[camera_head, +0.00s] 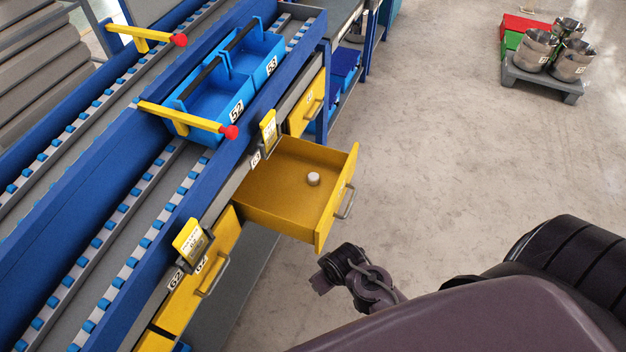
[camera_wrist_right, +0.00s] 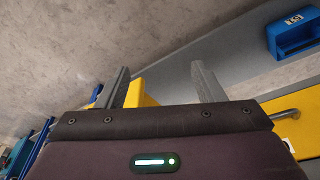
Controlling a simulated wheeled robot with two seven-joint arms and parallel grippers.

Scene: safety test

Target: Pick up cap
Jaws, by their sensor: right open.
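A small whitish round cap (camera_head: 313,179) sits inside the open yellow drawer (camera_head: 270,200), toward its handle end. My right gripper shows in the right wrist view (camera_wrist_right: 162,82), with its two grey fingers apart and nothing visible between them. In the head view, a dark jointed part of my arm is just below the drawer's front corner, outside the drawer; its fingers cannot be made out there. The cap is not visible in the right wrist view. My left gripper is not in view.
A blue-framed conveyor workbench (camera_head: 60,215) fills the left. Blue bins (camera_head: 212,100) stand on it above the drawer. A closed yellow drawer (camera_head: 205,275) is nearer. A grey pallet (camera_head: 545,84) with metal pots stands at the upper right. The concrete floor right of the drawer is clear.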

